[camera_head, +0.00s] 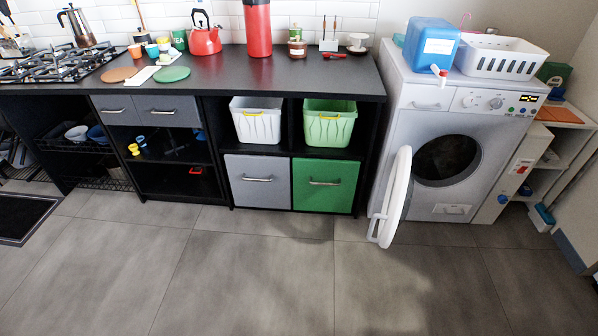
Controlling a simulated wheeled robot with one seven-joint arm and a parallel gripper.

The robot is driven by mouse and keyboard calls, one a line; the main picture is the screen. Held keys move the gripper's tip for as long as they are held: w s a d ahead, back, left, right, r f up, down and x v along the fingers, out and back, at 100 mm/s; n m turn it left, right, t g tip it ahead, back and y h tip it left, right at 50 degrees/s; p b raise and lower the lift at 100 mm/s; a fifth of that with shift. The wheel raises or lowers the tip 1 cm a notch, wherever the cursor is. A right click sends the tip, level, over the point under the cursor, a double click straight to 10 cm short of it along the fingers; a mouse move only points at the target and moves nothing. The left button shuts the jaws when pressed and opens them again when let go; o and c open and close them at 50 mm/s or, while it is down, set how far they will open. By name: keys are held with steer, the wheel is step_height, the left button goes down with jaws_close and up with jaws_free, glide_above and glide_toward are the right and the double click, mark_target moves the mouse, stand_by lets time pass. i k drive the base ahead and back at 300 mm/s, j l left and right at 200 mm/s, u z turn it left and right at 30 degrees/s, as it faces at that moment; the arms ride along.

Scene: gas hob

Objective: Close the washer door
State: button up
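A white front-loading washer (412,125) stands at the right, beside the dark counter. Its round door (396,195) is open, hinged on the left side of the opening and swung out toward me, so I see it nearly edge-on. The dark drum opening (446,160) is uncovered. My gripper is not in the view, and nothing touches the door.
A blue container (430,45) and a white basket (498,58) stand on the washer. Left of it, the counter (290,80) holds shelves with bins and a green drawer (325,184). A white shelf (570,140) stands at the right. The grey tiled floor (270,275) in front is clear.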

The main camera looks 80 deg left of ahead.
mark_target(395, 194)
steer(key=u, duration=1.6)
steer(key=i+j+z, duration=0.1)
steer(key=i+j, duration=0.2)
steer(key=i+j+z, duration=0.1)
steer(key=i+j, duration=0.2)
steer(key=i, duration=0.2)
